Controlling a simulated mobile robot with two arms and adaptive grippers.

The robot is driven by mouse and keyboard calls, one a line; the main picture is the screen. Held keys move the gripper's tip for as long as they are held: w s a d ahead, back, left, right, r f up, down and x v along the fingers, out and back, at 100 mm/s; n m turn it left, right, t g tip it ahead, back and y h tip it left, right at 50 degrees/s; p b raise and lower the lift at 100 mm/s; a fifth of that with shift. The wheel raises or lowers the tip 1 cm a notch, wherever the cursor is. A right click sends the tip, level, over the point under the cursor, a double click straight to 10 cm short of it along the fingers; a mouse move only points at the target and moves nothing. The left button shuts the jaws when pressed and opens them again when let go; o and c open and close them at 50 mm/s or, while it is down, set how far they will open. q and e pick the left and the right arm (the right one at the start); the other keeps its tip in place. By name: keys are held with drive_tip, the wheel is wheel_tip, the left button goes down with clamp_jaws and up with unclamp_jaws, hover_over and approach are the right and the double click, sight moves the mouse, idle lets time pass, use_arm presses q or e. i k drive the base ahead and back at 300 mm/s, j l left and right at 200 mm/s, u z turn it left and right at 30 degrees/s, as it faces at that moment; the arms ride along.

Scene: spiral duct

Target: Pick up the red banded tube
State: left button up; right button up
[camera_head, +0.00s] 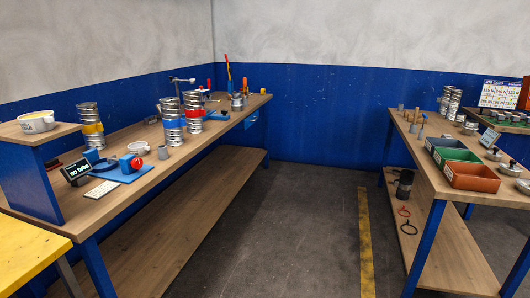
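The red banded tube (193,102) is a ribbed silver spiral duct with a red band around its middle. It stands upright on the long left workbench (113,199). A blue banded tube (171,135) stands just to its left and nearer to me. A yellow banded tube (89,113) stands further left, near the raised shelf. Neither of my grippers shows in the head view.
A blue fixture (122,173) with a red knob, a dark display (75,172) and a keypad lie near the bench front. A right bench (425,165) holds red, green and dark bins (472,178). The floor (290,235) between the benches is clear.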

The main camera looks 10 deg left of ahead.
sight(194, 113)
drive_tip(key=i+j+u, duration=0.25)
drive_tip(key=i, duration=0.65)
drive_tip(key=i+u, duration=0.3)
drive_tip(key=i, duration=0.65)
